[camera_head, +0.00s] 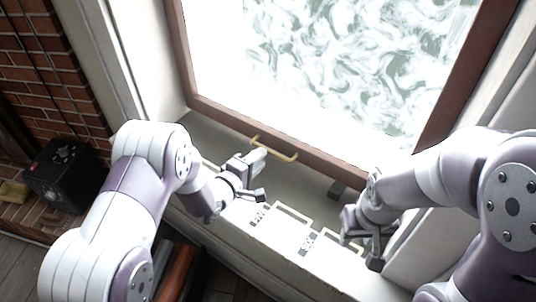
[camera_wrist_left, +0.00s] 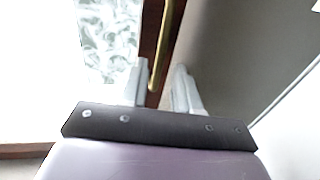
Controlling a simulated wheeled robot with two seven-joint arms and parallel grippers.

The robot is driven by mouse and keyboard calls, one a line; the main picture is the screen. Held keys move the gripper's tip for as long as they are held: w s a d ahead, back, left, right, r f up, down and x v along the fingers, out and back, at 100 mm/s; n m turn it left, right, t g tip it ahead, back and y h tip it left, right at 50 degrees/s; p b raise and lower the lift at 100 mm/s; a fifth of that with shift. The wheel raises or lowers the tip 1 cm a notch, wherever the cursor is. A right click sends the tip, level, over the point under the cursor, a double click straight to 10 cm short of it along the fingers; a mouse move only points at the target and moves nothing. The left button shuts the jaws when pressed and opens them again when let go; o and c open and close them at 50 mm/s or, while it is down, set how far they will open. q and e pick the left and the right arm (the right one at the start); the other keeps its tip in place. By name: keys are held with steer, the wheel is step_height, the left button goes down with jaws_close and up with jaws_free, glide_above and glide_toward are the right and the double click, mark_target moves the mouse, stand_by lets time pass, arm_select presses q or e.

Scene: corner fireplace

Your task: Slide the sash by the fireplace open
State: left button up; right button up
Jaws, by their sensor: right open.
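The sash (camera_head: 225,116) is a large window in a reddish-brown frame with swirly frosted glass. Its bottom rail stands at the back of the sill. A brass bar handle (camera_head: 274,150) is fixed on the rail; it also shows in the left wrist view (camera_wrist_left: 167,45). My left gripper (camera_head: 256,174) is just in front of the handle. In the left wrist view its two pale fingers (camera_wrist_left: 160,88) are apart, with the handle appearing between them; I cannot tell whether they touch it. My right gripper (camera_head: 361,242) is open and empty over the sill's front right, away from the handle.
The pale sill (camera_head: 250,235) carries flat white pieces with cream loops (camera_head: 292,212) below my grippers. A brick fireplace wall (camera_head: 45,75) and a black box (camera_head: 64,175) are at the left. White window jambs (camera_head: 125,60) border the sash.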

arm_select(q)
steer(key=x, duration=0.5)
steer(key=shift+w+d+b, duration=0.2)
steer(key=shift+w+b, duration=0.05)
steer(key=shift+b, duration=0.05)
arm_select(e)
steer(key=shift+f, duration=0.45)
arm_select(q)
jaws_close()
step_height(320, 180, up, 25)
steer(key=p, duration=1.8)
steer(key=shift+p, duration=0.4)
arm_select(e)
step_height(320, 180, up, 19)
steer(key=shift+f, duration=0.1)
arm_select(q)
jaws_free()
steer(key=shift+f, duration=0.1)
